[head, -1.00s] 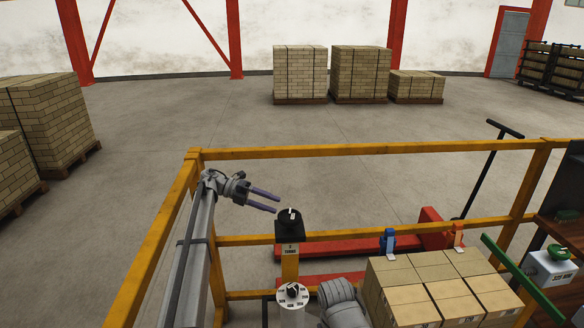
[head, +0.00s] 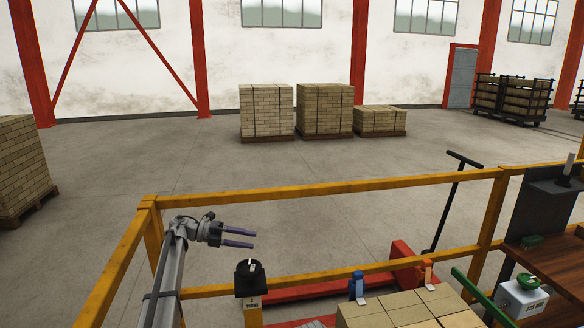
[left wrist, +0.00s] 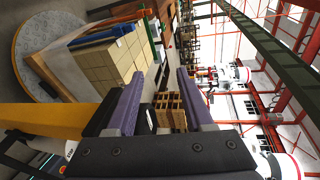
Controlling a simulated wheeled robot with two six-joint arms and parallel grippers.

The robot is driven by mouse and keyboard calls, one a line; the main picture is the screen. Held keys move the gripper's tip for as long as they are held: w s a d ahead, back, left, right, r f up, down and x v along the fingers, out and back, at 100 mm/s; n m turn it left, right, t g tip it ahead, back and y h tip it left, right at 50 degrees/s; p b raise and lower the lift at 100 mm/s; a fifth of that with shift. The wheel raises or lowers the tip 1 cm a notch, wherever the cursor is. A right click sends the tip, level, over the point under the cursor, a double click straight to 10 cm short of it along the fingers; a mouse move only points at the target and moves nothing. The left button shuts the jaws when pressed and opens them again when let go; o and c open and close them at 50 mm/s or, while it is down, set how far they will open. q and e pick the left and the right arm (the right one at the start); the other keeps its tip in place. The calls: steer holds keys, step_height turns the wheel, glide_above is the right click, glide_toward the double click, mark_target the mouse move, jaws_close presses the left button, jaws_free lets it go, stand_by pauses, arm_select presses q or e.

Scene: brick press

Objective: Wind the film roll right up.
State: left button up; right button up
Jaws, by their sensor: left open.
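I cannot make out a film roll for certain in either view. My left gripper (head: 253,239) is open and empty, its two purple fingers pointing right. It appears just above a round black knob (head: 249,278) with a white mark, on a yellow post (head: 253,316), apart from it. In the left wrist view the open fingers (left wrist: 161,73) have nothing between them. Beyond them a block of stacked bricks (left wrist: 105,65) stands on a round grey turntable (left wrist: 25,45). My right gripper is in neither view.
A yellow rail (head: 330,188) runs behind the post. A red pallet jack (head: 300,291) stands beyond it. Stacked bricks (head: 400,312) are at the front, with a green bar (head: 475,293) and a white box with a green top (head: 522,295) to the right. Brick pallets (head: 267,112) stand far back.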

arm_select(q)
steer(key=w+d+r+n+t, duration=0.2)
steer(key=w+r+n+t, duration=0.4)
steer(key=t, duration=0.5)
steer(key=a+r+n+t+y, duration=0.4)
steer(key=a+n+t+y, duration=0.3)
steer(key=n, duration=0.5)
steer(key=s+a+f+n+g+y, duration=0.5)
steer(key=s+a+f+n+y, duration=0.3)
steer(key=s+f+n+y, duration=0.45)
steer(key=s+d+f+n+g, duration=0.3)
steer(key=s+f+n+g, duration=0.2)
steer(key=s+f+g, duration=0.5)
steer(key=s+d+f+g+h, duration=0.1)
steer(key=s+d+f, duration=0.15)
steer(key=s, duration=0.45)
steer(key=s+d+f+n+g+h, duration=0.1)
steer(key=s+d+h, duration=0.15)
steer(key=s, duration=0.35)
steer(key=s+d+f+g+h, duration=0.1)
steer(key=s+d, duration=0.3)
steer(key=s, duration=0.3)
steer(key=s+d+m+g+y, duration=0.1)
steer(key=s+d+m, duration=0.2)
steer(key=d, duration=0.7)
steer(key=shift+s+m+y, duration=0.3)
steer(key=shift+s+m, duration=0.05)
steer(key=shift+s, duration=0.65)
